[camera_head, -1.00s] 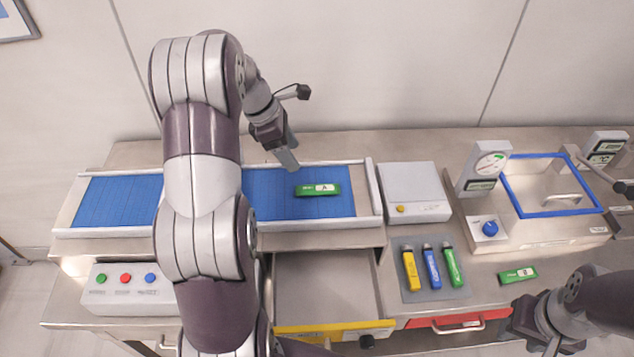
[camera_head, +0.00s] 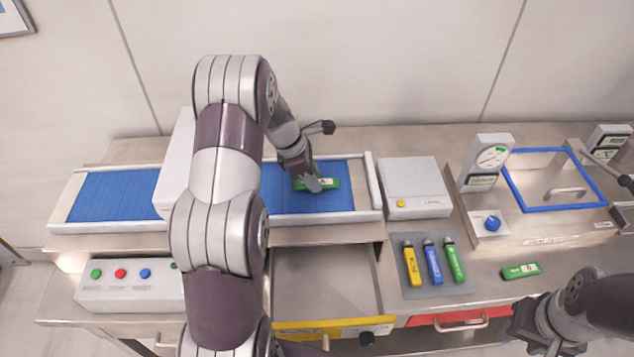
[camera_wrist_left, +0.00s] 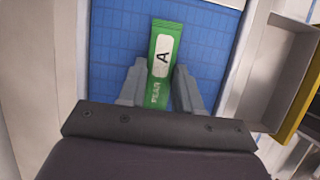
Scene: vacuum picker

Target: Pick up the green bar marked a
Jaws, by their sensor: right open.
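The green bar marked A (camera_head: 327,183) lies on the right part of the blue conveyor belt. In the left wrist view the bar (camera_wrist_left: 161,60) shows its white label with a black A and the word PEAR. My left gripper (camera_head: 312,184) is at the bar and covers its left part in the head view. In the wrist view its two fingers (camera_wrist_left: 159,72) are apart, one on each side of the bar's near half, with narrow gaps. My right gripper (camera_head: 530,330) is open at the lower right, away from the bar.
Another green bar with a white label (camera_head: 520,271) lies on the counter at right. A grey mat (camera_head: 420,288) holds yellow, blue and green sticks. A white scale-like box (camera_head: 413,183) stands right of the belt. An open drawer (camera_head: 325,285) lies in front.

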